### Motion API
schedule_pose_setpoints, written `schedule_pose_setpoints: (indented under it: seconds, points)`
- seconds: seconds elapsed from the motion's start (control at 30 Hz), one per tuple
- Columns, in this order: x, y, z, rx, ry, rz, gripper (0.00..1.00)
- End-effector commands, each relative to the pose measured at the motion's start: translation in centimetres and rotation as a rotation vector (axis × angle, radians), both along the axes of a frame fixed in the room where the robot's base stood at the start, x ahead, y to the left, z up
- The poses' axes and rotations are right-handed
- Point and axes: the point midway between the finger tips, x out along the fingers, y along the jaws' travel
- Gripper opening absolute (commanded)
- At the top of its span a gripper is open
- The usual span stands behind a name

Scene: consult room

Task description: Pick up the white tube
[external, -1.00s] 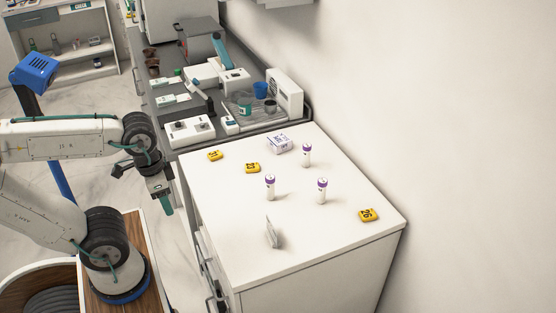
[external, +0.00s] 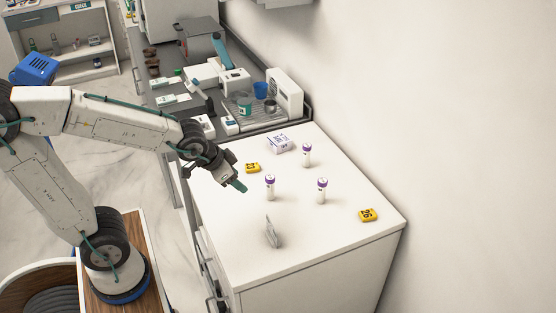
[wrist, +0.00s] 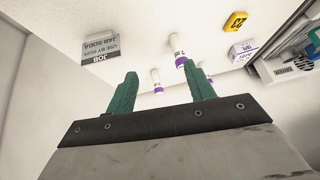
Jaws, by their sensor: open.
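Three white tubes with purple caps stand upright on the white cabinet top (external: 330,240): a left one (external: 270,189), a back one (external: 306,155) and a right one (external: 322,192). I cannot tell which is meant. My gripper (external: 240,186) is over the left part of the top, left of the left tube and apart from it. In the wrist view, its green fingers (wrist: 160,70) are spread and empty. Two tubes show beyond them, one (wrist: 155,76) between the fingers and one (wrist: 180,56) near the right finger; a third is partly hidden behind that finger.
A small standing card (external: 271,232) is near the front; it also shows in the wrist view (wrist: 100,48). Yellow number markers (external: 252,168) (external: 368,215) and a white box (external: 279,144) lie on the top. A wall bounds the right side. The front right is mostly clear.

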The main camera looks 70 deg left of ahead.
Motion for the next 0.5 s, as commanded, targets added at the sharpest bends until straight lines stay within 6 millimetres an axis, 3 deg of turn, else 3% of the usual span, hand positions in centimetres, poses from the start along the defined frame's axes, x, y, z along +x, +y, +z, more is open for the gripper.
schedule_pose_setpoints:
  seconds: [0.03,0.2,0.33,0.5]
  points:
    - [2.7,0.3,-1.0,0.004,-0.050,-0.011,0.53]
    - [10.8,0.1,-3.1,-0.009,-0.271,-0.071,0.53]
    - [15.3,-0.5,-4.8,-0.045,-0.421,-0.127,0.53]
    - [18.3,-1.5,-6.2,-0.096,-0.554,-0.181,0.53]
